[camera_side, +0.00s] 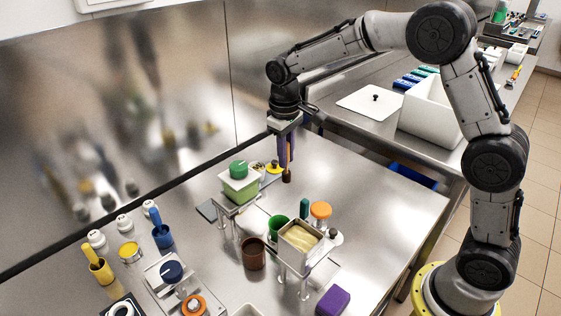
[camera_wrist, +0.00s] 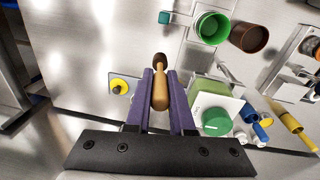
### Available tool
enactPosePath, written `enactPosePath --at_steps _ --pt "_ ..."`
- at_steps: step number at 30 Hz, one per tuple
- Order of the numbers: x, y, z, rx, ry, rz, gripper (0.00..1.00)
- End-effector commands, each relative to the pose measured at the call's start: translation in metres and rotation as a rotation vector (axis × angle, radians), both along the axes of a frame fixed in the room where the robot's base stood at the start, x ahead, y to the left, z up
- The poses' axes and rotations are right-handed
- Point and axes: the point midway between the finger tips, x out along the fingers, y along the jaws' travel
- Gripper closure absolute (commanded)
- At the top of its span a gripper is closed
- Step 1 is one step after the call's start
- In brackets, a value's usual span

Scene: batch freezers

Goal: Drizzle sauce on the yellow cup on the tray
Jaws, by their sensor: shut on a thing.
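My gripper (camera_side: 286,150) has purple fingers shut on a wooden-handled tool (camera_wrist: 160,90) with a dark brown end. The tool hangs down above the steel table, its dark end (camera_side: 287,175) low, right of a yellow disc (camera_side: 274,168) with a black knob. A small round yellow cup (camera_side: 130,252) stands at the lower left, far from my gripper; I cannot tell whether it rests on a tray. A brown cup (camera_side: 253,254) stands at the middle front beside a green cup (camera_side: 278,231). Both cups also show at the top of the wrist view. I cannot make out any sauce.
A metal stand (camera_side: 301,238) holds a pale-filled pan. A yellow pitcher (camera_side: 99,267) and blue pitcher (camera_side: 162,235) are at left. A purple block (camera_side: 332,301) lies in front. The table's right side is clear.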

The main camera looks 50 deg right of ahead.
Motion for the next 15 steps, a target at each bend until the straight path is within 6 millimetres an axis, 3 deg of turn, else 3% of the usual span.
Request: enactPosePath --at_steps 1,8,15 --pt "0.007 -0.006 0.004 -0.009 -0.008 -0.031 1.00" --pt "0.024 -0.002 0.015 -0.025 -0.018 0.188 1.00" --pt "0.043 0.004 0.024 -0.034 -0.029 0.482 1.00"
